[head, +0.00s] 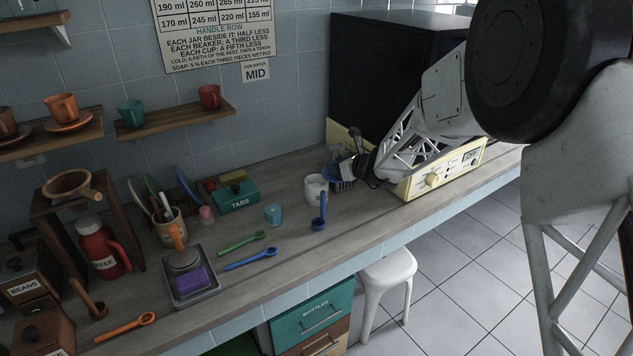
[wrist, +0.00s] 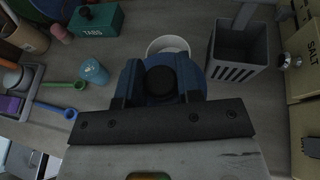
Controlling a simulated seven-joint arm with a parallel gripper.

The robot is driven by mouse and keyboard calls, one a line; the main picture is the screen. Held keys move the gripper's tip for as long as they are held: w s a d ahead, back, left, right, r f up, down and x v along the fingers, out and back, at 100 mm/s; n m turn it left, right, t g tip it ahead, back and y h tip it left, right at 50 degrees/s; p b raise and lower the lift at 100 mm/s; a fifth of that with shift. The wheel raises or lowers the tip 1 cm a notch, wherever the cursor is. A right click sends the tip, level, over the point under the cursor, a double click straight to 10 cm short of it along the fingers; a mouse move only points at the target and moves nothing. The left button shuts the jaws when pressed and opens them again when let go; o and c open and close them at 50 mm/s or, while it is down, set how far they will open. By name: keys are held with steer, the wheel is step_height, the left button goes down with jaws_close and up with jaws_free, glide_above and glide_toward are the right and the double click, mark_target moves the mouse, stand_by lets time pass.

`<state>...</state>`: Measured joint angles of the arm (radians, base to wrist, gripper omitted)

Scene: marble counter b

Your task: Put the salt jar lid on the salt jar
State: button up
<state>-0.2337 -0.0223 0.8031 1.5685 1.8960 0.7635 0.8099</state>
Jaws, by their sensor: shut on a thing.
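The salt jar (head: 315,190) is a white, open-topped pot standing on the counter. In the wrist view its rim and pale inside (wrist: 168,43) show just beyond my gripper, partly hidden by it. My gripper (wrist: 161,84) is shut on the dark knob of the salt jar lid (wrist: 160,80). The lid is a blue disc, largely hidden by the fingers. In the head view my gripper (head: 356,166) is small and dark, to the right of and above the jar. The lid appears apart from the jar; the exact height gap cannot be told.
A grey slotted caddy (wrist: 233,52) stands close right of the jar. A light-blue cup (head: 273,214) and green TABS box (head: 237,196) stand left. The cream appliance (head: 447,171) is right.

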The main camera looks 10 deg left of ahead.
mark_target(317, 191)
steer(key=w+a+r+n+g, duration=0.2)
steer(key=w+a+r, duration=0.2)
steer(key=a, duration=0.3)
steer(key=shift+w+a+r+y, duration=0.2)
steer(key=shift+w+r+y, duration=0.05)
steer(key=shift+w+y, duration=0.2)
step_height(317, 191, down, 6)
steer(key=shift+f, duration=0.15)
stand_by(0.3)
steer(key=shift+f, duration=0.1)
steer(key=shift+f, duration=1.75)
steer(key=shift+f, duration=0.6)
steer(key=o, duration=0.9)
steer(key=shift+o, duration=0.2)
